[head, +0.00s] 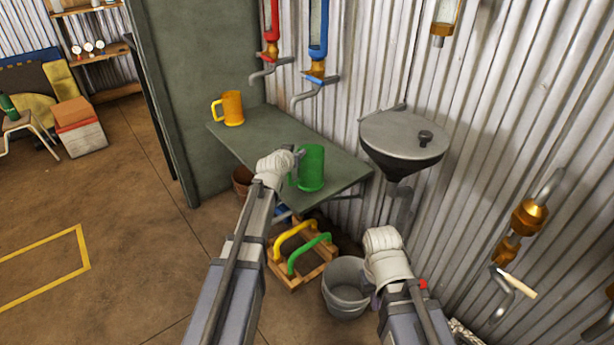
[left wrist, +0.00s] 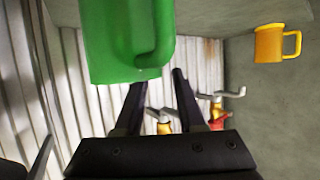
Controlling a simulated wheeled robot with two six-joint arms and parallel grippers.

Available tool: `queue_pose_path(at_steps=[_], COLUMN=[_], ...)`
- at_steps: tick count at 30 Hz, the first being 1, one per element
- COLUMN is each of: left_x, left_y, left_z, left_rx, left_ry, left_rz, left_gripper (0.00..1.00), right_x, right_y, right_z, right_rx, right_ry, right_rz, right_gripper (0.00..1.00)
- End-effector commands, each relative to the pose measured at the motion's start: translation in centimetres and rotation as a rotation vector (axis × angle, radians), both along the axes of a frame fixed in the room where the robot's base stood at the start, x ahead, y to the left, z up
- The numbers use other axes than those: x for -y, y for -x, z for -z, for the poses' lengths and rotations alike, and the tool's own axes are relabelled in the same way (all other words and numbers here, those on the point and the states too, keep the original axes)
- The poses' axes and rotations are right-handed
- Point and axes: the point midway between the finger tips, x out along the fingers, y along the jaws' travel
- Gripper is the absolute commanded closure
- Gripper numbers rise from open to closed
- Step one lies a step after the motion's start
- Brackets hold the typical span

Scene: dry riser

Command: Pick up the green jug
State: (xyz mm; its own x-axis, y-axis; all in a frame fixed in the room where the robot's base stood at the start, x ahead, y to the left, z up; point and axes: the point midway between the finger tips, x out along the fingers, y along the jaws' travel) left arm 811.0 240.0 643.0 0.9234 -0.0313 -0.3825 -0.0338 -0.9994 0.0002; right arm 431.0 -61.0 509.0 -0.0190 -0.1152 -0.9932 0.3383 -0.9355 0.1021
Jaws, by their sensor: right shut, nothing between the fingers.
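The green jug (head: 312,168) stands upright near the front right part of the grey-green shelf (head: 265,143). Its handle faces left, towards my left gripper (head: 298,155). In the left wrist view the green jug (left wrist: 108,40) is large and close, with its handle just beyond my left fingertips (left wrist: 158,80). Those fingers are spread apart with nothing held between them; whether they touch the handle I cannot tell. My right gripper (head: 375,299) is low, beside the grey bucket, mostly hidden by its own wrist, shut and empty.
A yellow jug (head: 233,108) stands at the shelf's far left, also seen in the left wrist view (left wrist: 275,43). Red and blue pipes with taps (head: 315,78) hang behind. A grey basin (head: 402,138) is at right. A wooden crate (head: 300,268) and grey bucket (head: 345,288) stand below.

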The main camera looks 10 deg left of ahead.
Motion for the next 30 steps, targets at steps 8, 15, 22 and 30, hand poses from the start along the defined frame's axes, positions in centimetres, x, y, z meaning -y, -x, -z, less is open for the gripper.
queue_pose_path(at_steps=[8, 15, 22, 30], left_x=[0.04, 0.04, 0.03, 0.04], left_y=[-0.27, -0.26, -0.26, -0.24], left_z=[0.07, 0.08, 0.1, 0.12], left_rx=[0.0, 0.0, -0.001, -0.002], left_ry=[0.0, 0.0, -0.001, -0.001], left_rz=[0.0, 0.0, 0.0, 0.001], left_gripper=[0.66, 0.93, 1.0, 1.0], right_x=[-0.01, -0.01, -0.01, -0.01], right_y=[0.0, 0.0, 0.0, 0.0], right_z=[0.07, 0.07, 0.08, 0.09], right_rx=[0.0, 0.0, 0.0, 0.0], right_ry=[0.0, 0.0, 0.0, 0.0], right_rz=[0.0, 0.0, 0.0, 0.0], right_gripper=[1.0, 1.0, 1.0, 1.0])
